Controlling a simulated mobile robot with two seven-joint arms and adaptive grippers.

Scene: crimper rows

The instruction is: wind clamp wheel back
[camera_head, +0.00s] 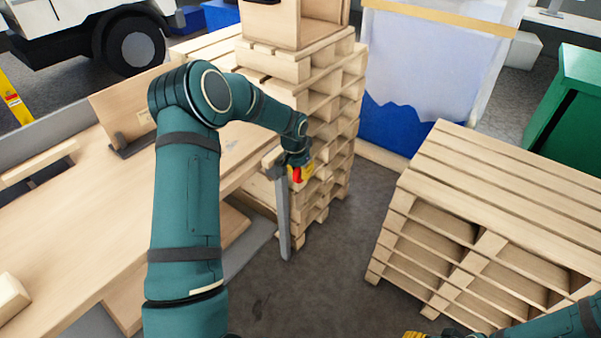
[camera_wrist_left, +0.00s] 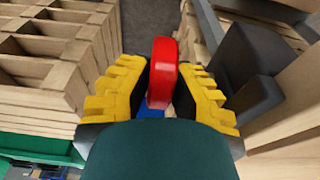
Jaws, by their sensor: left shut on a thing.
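The clamp wheel (camera_wrist_left: 163,72) is a red disc, seen nearly edge-on in the left wrist view. My left gripper (camera_wrist_left: 161,78) has its yellow ribbed fingers on either side of the wheel and is shut on it. In the head view a bit of red (camera_head: 297,175) shows at my left gripper (camera_head: 301,171), at the workbench's right edge. A grey upright bar (camera_head: 283,215), seemingly part of the clamp, hangs there below the bench edge. Most of the clamp is hidden by my arm. My right gripper (camera_head: 416,336) barely shows at the bottom edge, cut off by the frame.
The wooden workbench (camera_head: 90,220) fills the left. A tall pallet stack (camera_head: 325,120) stands close behind my left gripper. Another pallet stack (camera_head: 490,210) is at right, with bare floor (camera_head: 320,285) between. A green bin (camera_head: 580,100) and a white-and-blue sack (camera_head: 430,70) are behind.

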